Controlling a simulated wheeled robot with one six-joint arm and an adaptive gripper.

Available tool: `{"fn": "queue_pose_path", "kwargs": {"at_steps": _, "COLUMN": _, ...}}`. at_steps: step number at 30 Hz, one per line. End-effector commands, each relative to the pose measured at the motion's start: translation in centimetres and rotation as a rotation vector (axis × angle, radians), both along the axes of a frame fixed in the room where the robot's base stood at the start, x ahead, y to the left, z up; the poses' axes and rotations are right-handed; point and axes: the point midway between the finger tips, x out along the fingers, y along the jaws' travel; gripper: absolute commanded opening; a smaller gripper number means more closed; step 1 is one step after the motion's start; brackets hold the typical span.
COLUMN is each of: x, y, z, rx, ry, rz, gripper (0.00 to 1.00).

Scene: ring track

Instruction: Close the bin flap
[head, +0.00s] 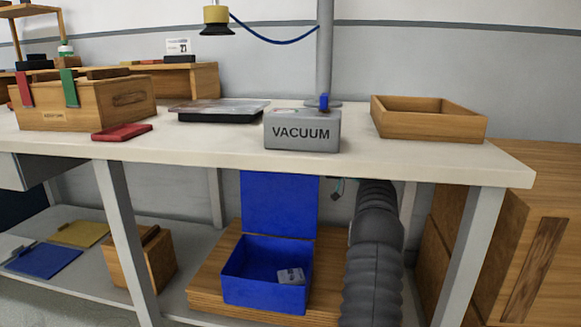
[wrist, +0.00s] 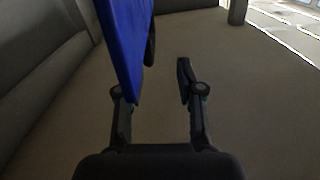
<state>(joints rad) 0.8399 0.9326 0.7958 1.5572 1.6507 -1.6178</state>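The blue bin (head: 262,292) sits on a low wooden platform under the workbench, with a small grey block (head: 291,276) inside. Its blue flap (head: 279,204) stands upright at the bin's back edge, so the bin is open at the top. In the wrist view a blue panel (wrist: 122,45), apparently the flap, runs along my left finger and hides part of it. My gripper (wrist: 167,62) is open, with a gap between its fingertips. Whether the panel touches a finger I cannot tell. In the head view the gripper is mostly hidden; a small dark part shows right of the flap.
The workbench (head: 218,148) top overhangs the bin, bearing a grey VACUUM box (head: 302,131) and a wooden tray (head: 428,119). A dark grey ribbed form, apparently my arm, stands right of the bin. A wooden box (head: 148,262) stands on the left of the lower shelf.

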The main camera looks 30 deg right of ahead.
Motion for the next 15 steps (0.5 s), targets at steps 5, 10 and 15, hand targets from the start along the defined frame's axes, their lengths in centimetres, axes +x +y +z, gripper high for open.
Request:
{"fn": "queue_pose_path", "kwargs": {"at_steps": 5, "x": -2.5, "y": -2.9, "z": -0.1, "rx": -0.001, "ry": 0.0, "rz": -0.006, "gripper": 0.37}}
{"fn": "queue_pose_path", "kwargs": {"at_steps": 10, "x": -4.1, "y": -4.5, "z": 0.0, "rx": -0.002, "ry": 0.0, "rz": -0.005, "gripper": 0.37}}
{"fn": "queue_pose_path", "kwargs": {"at_steps": 15, "x": -4.8, "y": -5.2, "z": 0.0, "rx": -0.002, "ry": 0.0, "rz": -0.003, "gripper": 0.37}}
